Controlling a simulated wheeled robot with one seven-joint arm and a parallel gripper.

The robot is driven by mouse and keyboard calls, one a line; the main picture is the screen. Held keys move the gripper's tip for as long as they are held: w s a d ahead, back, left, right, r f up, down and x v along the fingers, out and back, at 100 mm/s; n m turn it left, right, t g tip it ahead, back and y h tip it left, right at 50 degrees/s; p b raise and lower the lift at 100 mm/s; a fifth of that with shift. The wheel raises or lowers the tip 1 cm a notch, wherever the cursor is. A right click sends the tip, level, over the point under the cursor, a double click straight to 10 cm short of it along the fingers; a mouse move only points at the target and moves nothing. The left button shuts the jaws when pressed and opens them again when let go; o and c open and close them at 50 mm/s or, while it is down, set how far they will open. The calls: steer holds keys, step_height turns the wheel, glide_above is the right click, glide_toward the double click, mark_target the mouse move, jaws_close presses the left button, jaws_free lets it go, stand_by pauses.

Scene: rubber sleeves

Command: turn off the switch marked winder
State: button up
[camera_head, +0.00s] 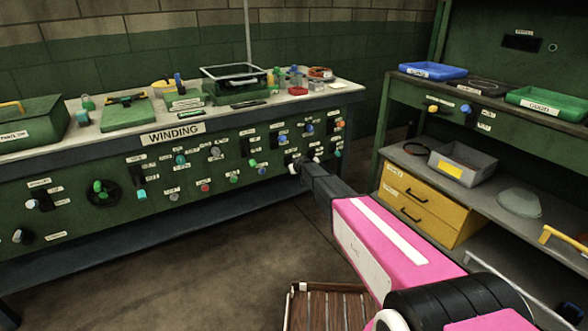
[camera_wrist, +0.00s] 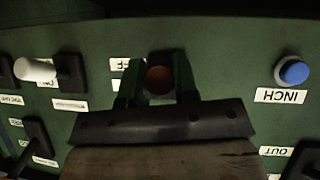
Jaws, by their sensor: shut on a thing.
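My gripper (camera_head: 297,168) is at the front of the green winding panel (camera_head: 62,219), near its right end. In the wrist view, my gripper (camera_wrist: 157,76) has one finger on each side of a dark red-brown switch knob (camera_wrist: 159,80) and is shut on it. A label beside the knob (camera_wrist: 128,65), partly hidden by a finger, seems to read OFF. The label naming this switch is not readable, so I cannot tell whether it is marked winder. The knob's setting is also unclear.
In the wrist view, a white-handled switch (camera_wrist: 35,70) is left of my gripper, and a blue INCH button (camera_wrist: 293,73) is right. Several other knobs line the panel. A wooden slatted crate (camera_head: 326,306) and a shelf with yellow drawers (camera_head: 420,208) stand nearby.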

steer(key=shift+a+f+t+y, duration=0.1)
steer(key=shift+f+t+y, duration=0.35)
steer(key=shift+t, duration=0.45)
stand_by(0.4)
steer(key=o, duration=0.9)
steer(key=shift+o, duration=0.2)
steer(key=shift+w, duration=0.1)
steer(key=v, duration=1)
steer(key=shift+s+r, duration=0.15)
steer(key=shift+s, duration=0.2)
steer(key=s+d+r+m+g+h, duration=0.1)
steer(key=s+d+g, duration=0.3)
steer(key=s+d, duration=0.4)
steer(key=s+d+r+m+g+h, duration=0.1)
steer(key=s+d, duration=0.7)
steer(key=s, duration=1.3)
steer(key=s+d+r+m+g+h, duration=0.2)
steer(key=s+d+m+g, duration=0.3)
steer(key=s, duration=0.9)
steer(key=d+g+h, duration=0.1)
steer(key=d, duration=0.2)
steer(key=shift+s+d+g+h, duration=0.25)
steer(key=shift+g+h, duration=0.05)
steer(key=shift+h, duration=0.05)
